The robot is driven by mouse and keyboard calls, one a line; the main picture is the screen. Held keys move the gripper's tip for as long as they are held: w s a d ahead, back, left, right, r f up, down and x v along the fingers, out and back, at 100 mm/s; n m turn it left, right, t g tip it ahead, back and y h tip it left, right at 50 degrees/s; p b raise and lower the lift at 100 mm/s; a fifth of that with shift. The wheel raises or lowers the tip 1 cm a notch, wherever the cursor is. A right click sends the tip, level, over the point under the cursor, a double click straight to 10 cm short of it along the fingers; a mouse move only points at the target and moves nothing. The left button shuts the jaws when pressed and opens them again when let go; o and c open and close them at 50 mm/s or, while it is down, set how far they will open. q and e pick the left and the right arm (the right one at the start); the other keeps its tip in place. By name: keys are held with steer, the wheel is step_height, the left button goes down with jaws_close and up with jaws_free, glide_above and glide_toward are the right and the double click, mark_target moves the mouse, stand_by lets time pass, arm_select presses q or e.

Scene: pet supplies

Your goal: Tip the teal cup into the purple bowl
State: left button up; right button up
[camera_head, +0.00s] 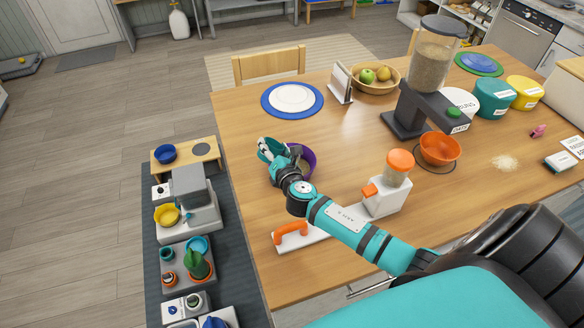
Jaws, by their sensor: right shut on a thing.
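The purple bowl (312,163) stands on the wooden table near its left edge, with some tan contents visible. My right gripper (279,158) is at the left side of the bowl and partly hides it. It is shut on the teal cup (264,149), which shows as a small teal shape at the fingers, at the bowl's left rim. The gripper hides much of the cup, so I cannot tell its exact tilt or whether it touches the bowl. My left gripper is not in view.
A white dispenser with an orange lid (399,158) stands right of the bowl, near my arm. An orange bowl (440,149) sits under a large kibble dispenser (431,65). A blue-rimmed plate (292,97) lies behind. A white board with an orange handle (291,231) lies in front.

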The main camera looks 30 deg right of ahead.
mark_target(272, 139)
step_height(272, 139, up, 3)
steer(key=n+t+h+p, duration=0.1)
steer(key=n, duration=0.3)
steer(key=shift+n, duration=0.3)
steer(key=shift+r+n+t, duration=0.4)
steer(key=shift+r+n, duration=0.1)
steer(key=shift+n, duration=0.7)
